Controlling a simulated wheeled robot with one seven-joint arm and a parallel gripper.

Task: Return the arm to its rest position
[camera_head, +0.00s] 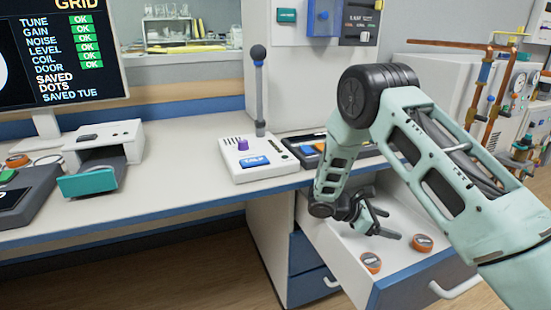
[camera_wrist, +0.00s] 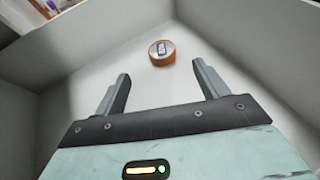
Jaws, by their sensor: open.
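My arm reaches in from the right in the head view, bent at a dark elbow joint. My gripper (camera_head: 381,222) is low inside the open drawer (camera_head: 345,252), with its fingers spread and nothing between them. In the wrist view my gripper (camera_wrist: 163,88) is open and empty above the pale drawer floor. An orange round piece with a metallic top (camera_wrist: 162,52) lies on the floor beyond the fingertips, apart from them. Two orange pieces show in the head view, one near the drawer front (camera_head: 371,262) and one to its right (camera_head: 422,243).
The drawer walls surround my gripper, and the counter (camera_head: 190,197) edge is close to my forearm. On the counter are a white box with a microphone (camera_head: 258,157), a dark tray (camera_head: 305,150), a printer-like device (camera_head: 105,150) and a monitor (camera_head: 60,55). Copper pipes (camera_head: 483,85) stand at right.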

